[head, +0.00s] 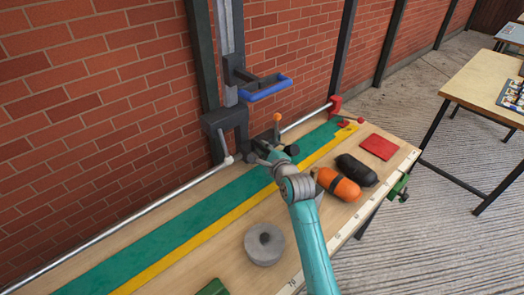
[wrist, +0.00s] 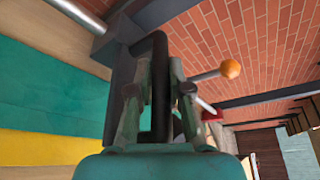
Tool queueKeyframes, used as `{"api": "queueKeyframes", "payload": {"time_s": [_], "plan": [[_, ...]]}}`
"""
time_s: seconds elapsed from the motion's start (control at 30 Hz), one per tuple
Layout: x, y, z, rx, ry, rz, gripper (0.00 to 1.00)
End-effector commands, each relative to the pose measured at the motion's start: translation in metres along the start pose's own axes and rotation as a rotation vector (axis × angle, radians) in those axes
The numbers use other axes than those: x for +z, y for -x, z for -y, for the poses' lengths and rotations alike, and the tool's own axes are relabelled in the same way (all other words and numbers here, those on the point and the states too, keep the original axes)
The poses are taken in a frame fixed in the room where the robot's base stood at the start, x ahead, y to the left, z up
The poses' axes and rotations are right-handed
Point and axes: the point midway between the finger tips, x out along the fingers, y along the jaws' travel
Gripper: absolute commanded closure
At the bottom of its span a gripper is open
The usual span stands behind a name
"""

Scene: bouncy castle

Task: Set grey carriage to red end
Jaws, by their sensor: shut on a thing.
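The grey carriage (head: 224,122) sits on a silver rail along the brick wall, about two thirds of the way along toward the rail's right end. A red end stop (head: 335,106) stands at that right end, with a clear stretch of rail between. My gripper (head: 266,152) is at the front of the carriage. In the wrist view my gripper (wrist: 158,100) is shut on a black upright handle (wrist: 160,70) joined to the dark carriage body (wrist: 123,42). An orange-knobbed lever (head: 277,119) rises beside it. The fingertip contact is partly hidden.
A vertical column with a blue bracket (head: 266,88) stands above the carriage. The bench holds a grey ring (head: 264,245), an orange roll (head: 337,184), a black roll (head: 357,170) and a red pad (head: 380,147). Green and yellow strips run along the rail.

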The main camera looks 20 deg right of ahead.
Motion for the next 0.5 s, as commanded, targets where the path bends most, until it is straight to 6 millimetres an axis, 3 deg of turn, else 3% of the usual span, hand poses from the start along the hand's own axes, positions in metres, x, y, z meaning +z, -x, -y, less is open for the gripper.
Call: {"api": "queueKeyframes", "payload": {"time_s": [0.03,0.1,0.13,0.5], "plan": [[-0.0001,-0.0001,0.0000,0.000,0.000,0.000,0.77],[-0.0001,-0.0001,-0.0001,0.000,0.000,0.000,0.59],[0.0000,0.0000,0.0000,0.000,0.000,0.000,0.57],[-0.0002,0.0041,-0.0005,0.000,0.000,-0.001,0.57]]}}
